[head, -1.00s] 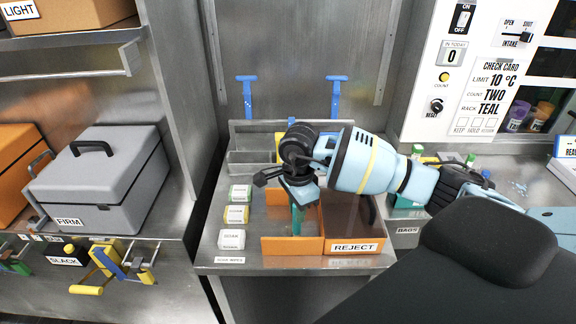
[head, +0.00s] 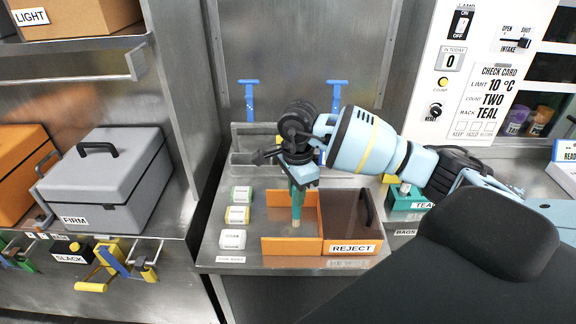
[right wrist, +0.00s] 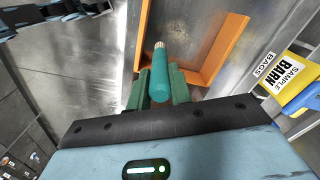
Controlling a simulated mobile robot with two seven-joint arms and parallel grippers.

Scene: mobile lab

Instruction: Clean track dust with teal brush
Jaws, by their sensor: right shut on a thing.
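My right gripper (head: 298,180) is shut on the teal brush (head: 296,202), which hangs upright with its pale bristles downward. The brush is above the metal floor of an orange-walled bay (head: 291,247), left of the reject box. The right wrist view shows the teal brush (right wrist: 159,78) between the two green fingers of the gripper (right wrist: 159,88), its pale tip pointing away from the hand. I cannot tell whether the bristles touch the floor. No track dust can be made out in the current views. My left gripper is not in view.
The reject box (head: 351,247) adjoins the bay on the right. Several small labelled blocks (head: 237,215) line its left. Blue hooks (head: 249,98) stand behind. A teal rack (head: 407,198) lies right, partly behind my arm. A grey case (head: 100,175) sits on the left shelf.

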